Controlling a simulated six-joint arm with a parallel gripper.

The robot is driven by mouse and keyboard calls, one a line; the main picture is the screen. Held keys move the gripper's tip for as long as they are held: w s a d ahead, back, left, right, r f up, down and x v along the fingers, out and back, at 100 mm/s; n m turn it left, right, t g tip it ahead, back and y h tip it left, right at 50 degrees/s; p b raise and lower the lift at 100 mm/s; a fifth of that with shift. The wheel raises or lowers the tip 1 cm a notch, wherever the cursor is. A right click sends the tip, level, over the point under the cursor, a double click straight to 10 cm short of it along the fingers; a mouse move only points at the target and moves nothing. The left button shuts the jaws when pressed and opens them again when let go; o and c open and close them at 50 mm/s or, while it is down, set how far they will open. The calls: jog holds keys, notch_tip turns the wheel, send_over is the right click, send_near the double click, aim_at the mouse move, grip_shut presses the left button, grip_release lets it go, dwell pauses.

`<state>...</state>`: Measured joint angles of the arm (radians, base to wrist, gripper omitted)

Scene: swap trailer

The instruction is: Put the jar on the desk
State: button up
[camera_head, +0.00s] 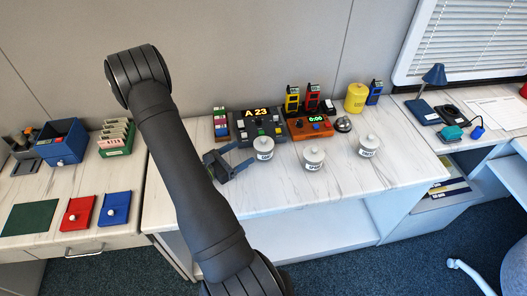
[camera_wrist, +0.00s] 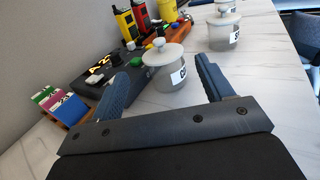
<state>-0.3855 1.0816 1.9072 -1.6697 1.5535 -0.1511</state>
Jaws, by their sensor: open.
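Three similar grey-white lidded jars with white labels stand upright on the marble-topped counter (camera_head: 200,185). The left jar (camera_head: 264,149) is nearest my gripper, the middle jar (camera_head: 314,158) stands beside it, and the right jar (camera_head: 369,145) is farther right. My gripper (camera_head: 236,158) is open just left of the left jar. In the wrist view the left jar (camera_wrist: 168,68) sits ahead between the spread blue fingers (camera_wrist: 165,85), with no visible grip on it. Desk surfaces show at the left (camera_head: 25,185) and right (camera_head: 462,100); which one the task means is unclear.
The counter's front strip is clear.

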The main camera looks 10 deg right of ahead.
notch_tip(320, 180, up, 4)
jog(key=d, duration=0.2)
send_near(256, 151)
jog(key=shift+n+t, duration=0.3)
jog(key=shift+t, duration=0.1)
jog(key=x, duration=0.4)
jog(key=shift+s+d, duration=0.25)
jog(key=shift+d, duration=0.05)
jog(key=shift+w+d+f, duration=0.1)
jog(key=shift+f, duration=0.25)
jog(key=shift+x, duration=3.65)
jog(key=shift+c, duration=0.4)
jog(key=c, duration=0.9)
jog(key=shift+r, duration=0.1)
